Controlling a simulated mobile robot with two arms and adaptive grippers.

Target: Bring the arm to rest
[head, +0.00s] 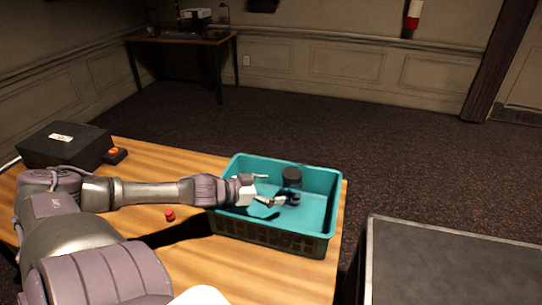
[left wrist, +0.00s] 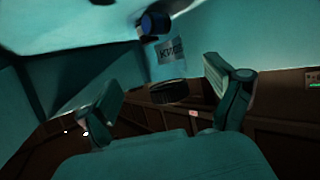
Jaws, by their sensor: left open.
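My left arm reaches in from the left over the wooden desk (head: 185,240). Its left gripper (head: 280,197) is inside the teal basket (head: 335,205), open and with nothing between its fingers that I can make out. A jar or bottle with a dark lid (head: 292,172) stands in the basket just beyond the fingers. The left wrist view shows the open fingers of the gripper (left wrist: 168,100) and the labelled bottle (left wrist: 170,52) ahead of them, with a dark round cap. Whether a finger touches the bottle is unclear. My right gripper is out of view.
A small red object (head: 169,215) lies on the desk below the forearm. A black box (head: 63,147) and a small device with an orange button (head: 114,154) are at the left. A dark-topped surface (head: 455,260) stands at the right. Carpeted floor lies open behind.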

